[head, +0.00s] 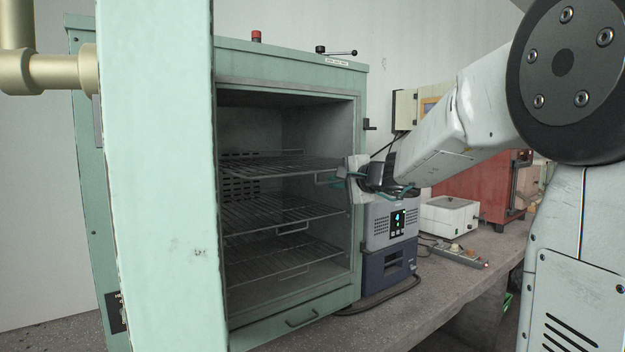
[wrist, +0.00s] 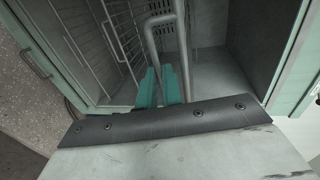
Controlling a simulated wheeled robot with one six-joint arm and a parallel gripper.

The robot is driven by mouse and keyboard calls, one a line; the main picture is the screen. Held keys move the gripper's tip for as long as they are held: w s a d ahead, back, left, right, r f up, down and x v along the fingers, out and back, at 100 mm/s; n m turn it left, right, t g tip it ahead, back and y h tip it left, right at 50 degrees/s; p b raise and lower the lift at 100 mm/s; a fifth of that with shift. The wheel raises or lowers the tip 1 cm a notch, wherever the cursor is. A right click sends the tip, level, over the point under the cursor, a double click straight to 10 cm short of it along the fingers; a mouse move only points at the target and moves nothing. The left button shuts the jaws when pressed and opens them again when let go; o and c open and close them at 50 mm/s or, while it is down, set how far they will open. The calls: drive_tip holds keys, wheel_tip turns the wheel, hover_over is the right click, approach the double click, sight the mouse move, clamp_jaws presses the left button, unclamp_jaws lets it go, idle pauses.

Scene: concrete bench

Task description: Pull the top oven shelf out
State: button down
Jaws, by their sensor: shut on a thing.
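The pale green oven (head: 293,65) stands open on the bench, with three wire shelves inside. The top shelf (head: 262,166) lies level at about mid-height in the chamber, and its front edge is near the opening. My gripper (head: 332,178) is at the right side of the opening, at the height of this shelf. In the wrist view, the teal fingers (wrist: 158,86) are shut on the grey bar of the shelf's front handle (wrist: 152,45). The fingers hide part of the handle.
The open oven door (head: 160,180) stands at the left foreground. The middle shelf (head: 265,212) and bottom shelf (head: 270,257) sit below. A grey-blue device (head: 390,235) stands right of the oven, under my wrist. A white box (head: 449,216) and power strip (head: 458,255) are farther right.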

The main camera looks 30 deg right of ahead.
drive_tip(key=shift+f+v, duration=0.2)
drive_tip(key=shift+v, duration=0.85)
drive_tip(key=shift+f+v, duration=0.2)
drive_tip(key=shift+v, duration=0.9)
drive_tip(key=c, duration=1.8)
unclamp_jaws()
drive_tip(key=shift+c, duration=0.2)
drive_tip(key=shift+s, duration=0.1)
drive_tip(key=v, duration=0.7)
drive_tip(key=shift+s, duration=0.3)
